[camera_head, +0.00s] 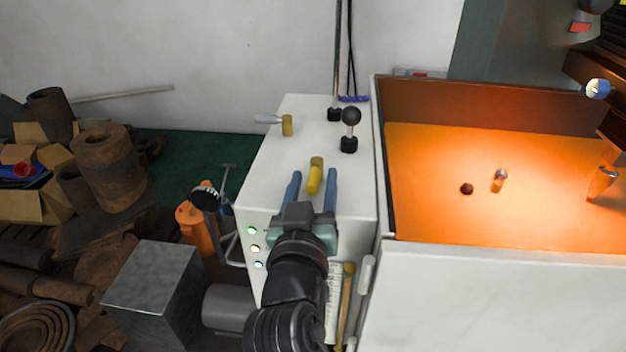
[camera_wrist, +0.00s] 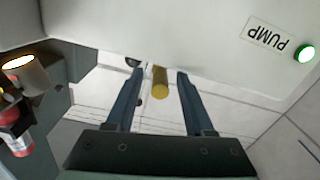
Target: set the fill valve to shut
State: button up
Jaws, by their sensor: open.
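A yellow cylindrical handle (camera_head: 315,178) stands out at the top of the white cabinet (camera_head: 312,118). My gripper (camera_head: 311,178) is open, with one blue finger on each side of this handle. In the wrist view the handle (camera_wrist: 160,82) shows between the fingers (camera_wrist: 159,82), with a visible gap on each side. A second yellow piece with a grey lever (camera_head: 287,125) sits farther back on the cabinet top. No readable label shows which of these is the fill valve, and I cannot tell its set position.
A black ball-topped lever (camera_head: 350,125) stands behind and right of my gripper. An orange-lit bin (camera_head: 440,210) adjoins the cabinet on the right. A "PUMP" label (camera_wrist: 268,36) and green light (camera_wrist: 304,53) show in the wrist view. Rusty pipe scrap (camera_head: 105,160) lies left.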

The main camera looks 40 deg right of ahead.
grip_shut()
dwell(1.4)
